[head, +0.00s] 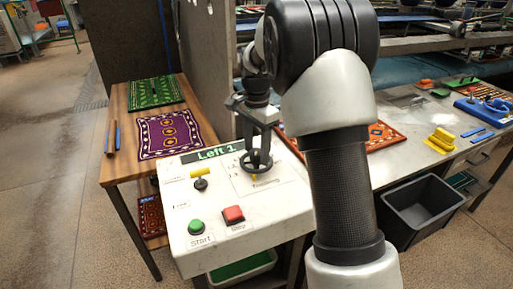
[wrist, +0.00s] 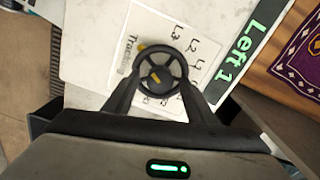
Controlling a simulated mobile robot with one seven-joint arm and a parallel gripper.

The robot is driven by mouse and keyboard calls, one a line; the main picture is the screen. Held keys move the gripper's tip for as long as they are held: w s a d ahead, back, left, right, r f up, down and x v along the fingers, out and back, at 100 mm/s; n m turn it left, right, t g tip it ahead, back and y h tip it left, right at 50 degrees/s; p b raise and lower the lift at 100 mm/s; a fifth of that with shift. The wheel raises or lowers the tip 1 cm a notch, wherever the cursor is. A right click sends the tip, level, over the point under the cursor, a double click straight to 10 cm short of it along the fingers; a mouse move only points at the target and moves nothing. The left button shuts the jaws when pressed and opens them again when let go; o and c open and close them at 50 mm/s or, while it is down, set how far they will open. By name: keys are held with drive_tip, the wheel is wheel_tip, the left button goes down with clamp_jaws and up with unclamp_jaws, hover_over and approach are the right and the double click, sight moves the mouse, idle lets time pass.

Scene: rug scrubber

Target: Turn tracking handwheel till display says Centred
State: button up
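The tracking handwheel (head: 257,162) is a black spoked wheel on the white control box's sloping top. In the wrist view the handwheel (wrist: 160,66) shows a yellow mark near its hub, over a printed scale with L3, L2 and L1. The display (head: 212,152) reads "Left 1" in the head view; it also shows in the wrist view (wrist: 243,40). My gripper (head: 257,146) points down over the wheel. Its fingers (wrist: 162,80) lie on opposite sides of the wheel and appear to touch the rim. The fingertips are partly hidden against the black wheel.
The control box (head: 290,200) also carries a green Start button (head: 196,227), a red button (head: 233,215) and a yellow-topped lever (head: 200,177). A purple rug (head: 170,134) and a green rug (head: 155,92) lie on the wooden table left. A grey bin (head: 421,208) stands right.

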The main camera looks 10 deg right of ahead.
sight(257, 151)
wheel_tip(257, 151, up, 18)
drive_tip(key=p, duration=0.3)
drive_tip(key=shift+f, duration=0.25)
drive_tip(key=s+r+n+t+p, duration=0.3)
drive_tip(key=s+r+n+p, duration=0.3)
drive_tip(key=s+r, duration=0.65)
drive_tip(key=s+f+n+t+p, duration=0.2)
drive_tip(key=s+n+p, duration=0.3)
drive_tip(key=s, duration=1.2)
drive_tip(key=shift+f+n+t+p, duration=0.3)
drive_tip(key=shift+f+n, duration=0.05)
drive_tip(key=shift+n, duration=0.55)
